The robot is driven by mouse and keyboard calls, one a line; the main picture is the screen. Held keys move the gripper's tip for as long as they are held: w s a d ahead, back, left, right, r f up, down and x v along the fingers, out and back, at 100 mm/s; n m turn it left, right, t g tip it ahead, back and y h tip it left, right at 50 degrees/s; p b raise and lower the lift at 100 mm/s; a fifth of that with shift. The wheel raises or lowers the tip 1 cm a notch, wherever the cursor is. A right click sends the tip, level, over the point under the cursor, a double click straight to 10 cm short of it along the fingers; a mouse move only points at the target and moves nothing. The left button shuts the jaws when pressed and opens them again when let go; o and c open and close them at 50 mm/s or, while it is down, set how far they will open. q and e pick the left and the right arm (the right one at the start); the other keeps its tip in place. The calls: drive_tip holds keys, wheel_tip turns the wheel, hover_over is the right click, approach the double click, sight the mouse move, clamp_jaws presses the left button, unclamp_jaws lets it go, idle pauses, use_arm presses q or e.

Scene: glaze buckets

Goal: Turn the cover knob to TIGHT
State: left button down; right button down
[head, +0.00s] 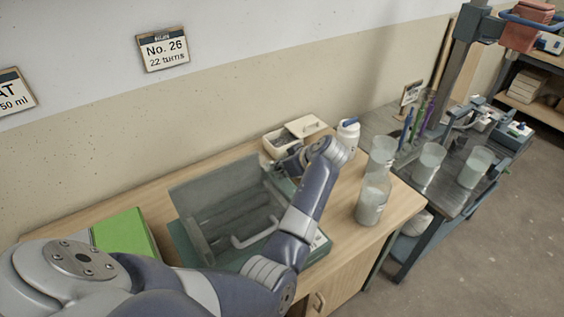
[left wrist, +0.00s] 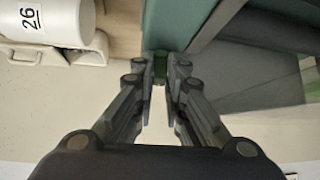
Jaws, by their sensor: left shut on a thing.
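The roller mill (head: 180,240) is a green machine on the wooden bench, with dark rollers inside. My left gripper (head: 288,165) is at the mill's far right corner, mostly hidden by my wrist. In the left wrist view its fingers (left wrist: 160,72) are shut on a small dark green part (left wrist: 160,66), apparently the cover knob, against the green housing (left wrist: 170,22). The knob's marks cannot be read. My right gripper is not in view.
A bright green block (head: 124,234) is left of the mill. A side table (head: 400,130) holds beakers.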

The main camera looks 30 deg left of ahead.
use_arm(q)
drive_tip(key=shift+r, duration=0.1)
drive_tip(key=c, duration=1.9)
unclamp_jaws()
